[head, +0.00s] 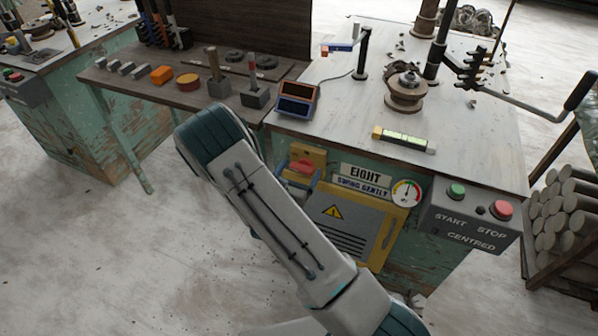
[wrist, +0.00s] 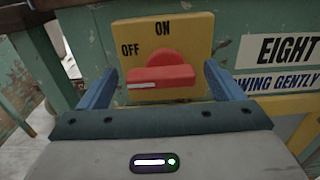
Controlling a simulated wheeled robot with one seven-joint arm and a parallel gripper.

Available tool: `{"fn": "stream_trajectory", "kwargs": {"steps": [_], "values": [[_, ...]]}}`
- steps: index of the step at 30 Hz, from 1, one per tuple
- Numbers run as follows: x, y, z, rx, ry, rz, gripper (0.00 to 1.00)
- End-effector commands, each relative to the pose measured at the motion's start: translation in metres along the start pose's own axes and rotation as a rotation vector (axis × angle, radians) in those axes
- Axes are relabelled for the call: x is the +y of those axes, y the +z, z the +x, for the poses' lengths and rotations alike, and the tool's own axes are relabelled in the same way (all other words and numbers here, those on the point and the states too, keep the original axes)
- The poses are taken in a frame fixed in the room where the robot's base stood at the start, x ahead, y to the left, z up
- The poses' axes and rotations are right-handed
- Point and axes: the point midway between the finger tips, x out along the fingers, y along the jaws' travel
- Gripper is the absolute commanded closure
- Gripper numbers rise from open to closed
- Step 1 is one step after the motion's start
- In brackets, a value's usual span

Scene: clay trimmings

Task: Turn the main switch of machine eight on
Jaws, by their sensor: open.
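The main switch is a red rotary knob (wrist: 158,77) on a yellow plate (wrist: 190,33) marked OFF at the left and ON at the top. Its bar lies level, with the white mark at the left end, on the OFF side. In the head view the red knob (head: 303,167) sits on the front of machine eight (head: 400,262), left of the sign EIGHT (head: 365,172). My gripper (wrist: 160,69) is open, with one blue finger on each side of the bar. Whether the fingers touch it I cannot tell. My arm hides part of the machine front in the head view.
Right of the switch are a yellow panel (head: 343,222), a round gauge (head: 406,193) and a box with a green START button (head: 456,190) and a red STOP button (head: 503,209). A wooden bench (head: 130,82) with tools stands at the left. The floor in front is clear.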

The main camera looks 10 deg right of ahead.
Motion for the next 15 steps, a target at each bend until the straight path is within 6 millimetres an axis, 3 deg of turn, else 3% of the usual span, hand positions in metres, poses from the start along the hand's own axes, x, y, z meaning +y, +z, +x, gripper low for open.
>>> {"fn": "stream_trajectory", "kwargs": {"steps": [5,10,15], "values": [[0.0,-0.0001,-0.0001,0.0,0.0,0.0,0.13],[0.0001,-0.0001,-0.0004,0.0,0.0,0.0,0.58],[0.0002,-0.0002,-0.0005,0.0,0.0,0.003,0.57]]}}
